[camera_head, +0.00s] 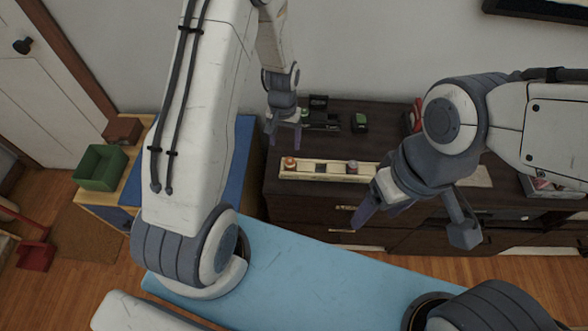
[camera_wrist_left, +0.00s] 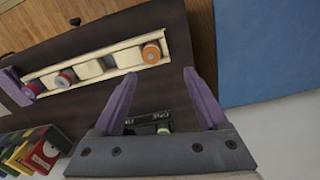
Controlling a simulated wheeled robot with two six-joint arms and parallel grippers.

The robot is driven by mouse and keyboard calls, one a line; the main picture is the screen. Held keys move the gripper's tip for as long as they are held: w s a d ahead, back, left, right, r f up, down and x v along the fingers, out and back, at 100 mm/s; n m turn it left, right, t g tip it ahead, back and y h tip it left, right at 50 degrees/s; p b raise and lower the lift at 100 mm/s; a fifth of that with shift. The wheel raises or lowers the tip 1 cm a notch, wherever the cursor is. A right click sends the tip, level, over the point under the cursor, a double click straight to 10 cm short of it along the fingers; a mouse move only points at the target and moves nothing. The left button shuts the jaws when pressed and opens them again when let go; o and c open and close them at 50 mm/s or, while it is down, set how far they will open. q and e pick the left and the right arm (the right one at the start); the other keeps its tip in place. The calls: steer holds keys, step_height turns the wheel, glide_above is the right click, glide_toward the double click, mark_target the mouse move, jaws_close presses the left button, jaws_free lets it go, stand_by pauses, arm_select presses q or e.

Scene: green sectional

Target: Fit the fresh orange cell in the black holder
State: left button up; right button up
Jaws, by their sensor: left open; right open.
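An orange cell (camera_head: 290,163) stands at the left end of a pale wooden tray (camera_head: 322,170) on the dark cabinet. It also shows in the left wrist view (camera_wrist_left: 152,53), beyond my fingertips. The black holder (camera_head: 325,122) sits behind the tray. In the left wrist view it (camera_wrist_left: 168,115) is partly hidden by my gripper, with something green and white in it. My left gripper (camera_head: 285,138) is open and empty, above the cabinet near the tray's left end; its fingers (camera_wrist_left: 160,72) point toward the tray. My right gripper (camera_head: 380,213) is open and empty, in front of the tray's right part.
Other cells (camera_wrist_left: 65,78) sit along the tray. A dark green object (camera_head: 360,122) and a red object (camera_head: 415,116) stand farther right on the cabinet. A light blue surface (camera_head: 310,265) lies in front.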

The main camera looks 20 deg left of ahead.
mark_target(290, 160)
arm_select(q)
steer(key=f, duration=0.1)
steer(key=d+f, duration=0.1)
steer(key=f, duration=0.1)
steer(key=shift+w+d, duration=0.1)
steer(key=shift+d+f+p, duration=0.1)
steer(key=shift+f+p, duration=0.4)
steer(key=shift+f, duration=0.05)
steer(key=f, duration=0.1)
steer(key=f+p, duration=0.1)
steer(key=f, duration=0.1)
steer(key=shift+s+d+f, duration=0.15)
steer(key=shift+s, duration=0.05)
steer(key=shift+f, duration=0.5)
jaws_close()
